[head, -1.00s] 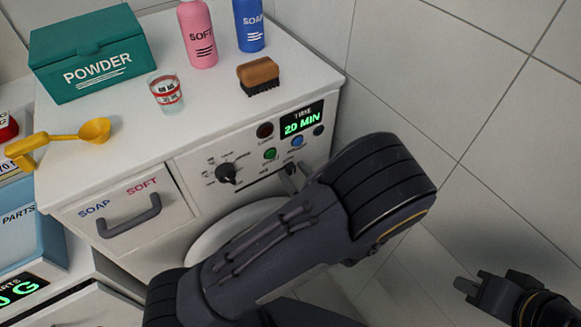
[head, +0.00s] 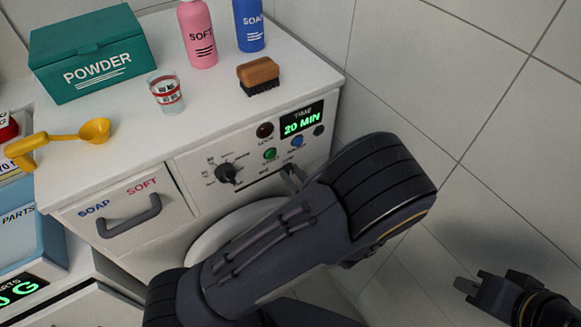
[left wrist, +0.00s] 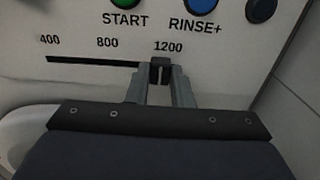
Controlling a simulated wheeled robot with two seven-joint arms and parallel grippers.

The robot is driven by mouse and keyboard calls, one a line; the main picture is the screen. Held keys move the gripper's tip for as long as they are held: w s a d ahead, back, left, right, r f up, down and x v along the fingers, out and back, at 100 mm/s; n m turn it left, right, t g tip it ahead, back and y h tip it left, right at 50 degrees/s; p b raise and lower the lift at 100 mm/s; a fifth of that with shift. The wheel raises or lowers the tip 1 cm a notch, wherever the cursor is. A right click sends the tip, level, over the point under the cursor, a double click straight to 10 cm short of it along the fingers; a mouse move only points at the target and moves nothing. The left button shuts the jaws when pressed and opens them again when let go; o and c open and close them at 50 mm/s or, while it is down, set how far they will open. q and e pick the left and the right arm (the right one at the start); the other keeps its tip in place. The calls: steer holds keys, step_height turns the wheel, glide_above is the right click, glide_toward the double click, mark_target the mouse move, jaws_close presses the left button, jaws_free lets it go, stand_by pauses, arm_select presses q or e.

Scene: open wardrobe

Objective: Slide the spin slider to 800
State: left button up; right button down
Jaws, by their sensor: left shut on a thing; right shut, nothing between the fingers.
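The spin slider is a dark knob (left wrist: 160,69) on a horizontal black slot (left wrist: 95,61) in the washer's white panel. The labels above the slot read 400, 800 and 1200. The knob stands just under the 1200 label, well right of 800. My left gripper (left wrist: 159,78) is shut on the knob, one grey finger on each side. In the head view its fingertips (head: 292,174) touch the panel below the buttons, and my arm hides part of the front. My right gripper (head: 464,287) is shut and empty, away from the washer at the lower right.
A dial (head: 226,173), a green START button (head: 270,154) and a blue RINSE+ button (head: 297,141) sit near the slot. The display (head: 302,122) reads 20 MIN. A brush (head: 259,75), a glass (head: 166,93) and bottles stand on top. A tiled wall (head: 440,90) is at right.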

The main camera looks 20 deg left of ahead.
mark_target(265, 177)
arm_select(q)
steer(key=shift+s+a, duration=0.9)
steer(key=shift+s, duration=0.25)
steer(key=shift+s+a, duration=0.85)
steer(key=shift+s, duration=0.25)
stand_by(0.8)
steer(key=o, duration=0.8)
steer(key=shift+o, duration=0.2)
steer(key=v, duration=0.7)
stand_by(0.4)
